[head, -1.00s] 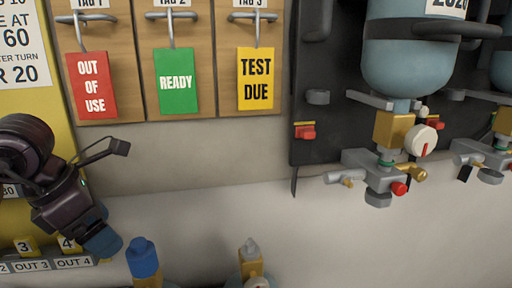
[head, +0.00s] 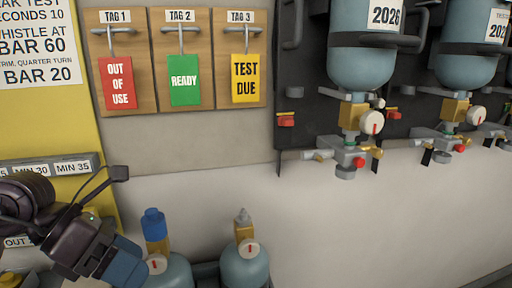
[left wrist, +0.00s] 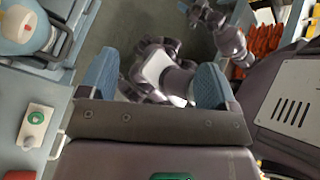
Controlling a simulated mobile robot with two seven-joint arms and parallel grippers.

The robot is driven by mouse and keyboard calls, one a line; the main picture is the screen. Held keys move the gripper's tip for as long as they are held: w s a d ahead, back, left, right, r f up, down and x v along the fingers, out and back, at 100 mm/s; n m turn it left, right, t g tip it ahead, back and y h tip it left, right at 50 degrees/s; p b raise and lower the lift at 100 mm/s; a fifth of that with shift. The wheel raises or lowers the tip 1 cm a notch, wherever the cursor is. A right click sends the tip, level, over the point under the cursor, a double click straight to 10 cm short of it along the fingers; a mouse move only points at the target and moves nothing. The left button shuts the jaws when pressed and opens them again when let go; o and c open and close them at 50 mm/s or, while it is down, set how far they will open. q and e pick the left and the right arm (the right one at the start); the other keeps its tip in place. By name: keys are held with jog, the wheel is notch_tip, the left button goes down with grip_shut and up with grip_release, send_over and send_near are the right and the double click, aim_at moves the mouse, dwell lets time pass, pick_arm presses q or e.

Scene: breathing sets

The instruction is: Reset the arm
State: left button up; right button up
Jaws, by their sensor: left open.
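My left arm comes in at the lower left of the head view, its gripper (head: 122,268) pointing down and right beside a cylinder with a blue cap. In the left wrist view my left gripper (left wrist: 155,85) is open, with its two blue fingertips wide apart. Nothing is between the fingers but the floor and parts of my own body further off. My right gripper does not show in the head view; whether the dark arm parts in the left wrist view include it is unclear.
A blue-capped cylinder (head: 155,235) and another cylinder (head: 246,262) stand low by the wall. Red (head: 119,83), green (head: 184,77) and yellow (head: 245,78) tags hang on hooks above. Breathing sets (head: 361,60) hang on the dark rack at right. The pale wall between is bare.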

pick_arm(q)
jog(key=s+d+r+n+h, duration=0.2)
jog(key=d+n+h, duration=0.15)
jog(key=h, duration=0.35)
jog(key=w+a+f+n+t+y, duration=0.1)
jog(key=w+a+n+t+y, duration=0.25)
jog(key=n+t, duration=0.75)
jog(key=w+a+f+n+t+y, duration=0.1)
jog(key=w+a+n+t+y, duration=0.2)
jog(key=n+t, duration=0.7)
jog(key=s+a+f+n+g+y, duration=0.25)
jog(key=a+f+n+y, duration=0.55)
jog(key=n+y, duration=0.4)
jog(key=s+a+f+n+g+y, duration=0.1)
jog(key=s+f+n+g, duration=0.3)
jog(key=f, duration=0.4)
jog(key=s+a+f+n+g, duration=0.1)
jog(key=s+f+n+g, duration=0.2)
jog(key=s+f+g, duration=0.3)
jog(key=s+d+f+n+g+h, duration=0.2)
jog(key=s+d+f+g, duration=0.2)
jog(key=s+f+g, duration=0.6)
jog(key=w+f+m+t, duration=0.1)
jog(key=w+f+t, duration=0.5)
jog(key=t, duration=0.5)
jog(key=shift+f+h, duration=0.45)
jog(key=shift+f, duration=0.5)
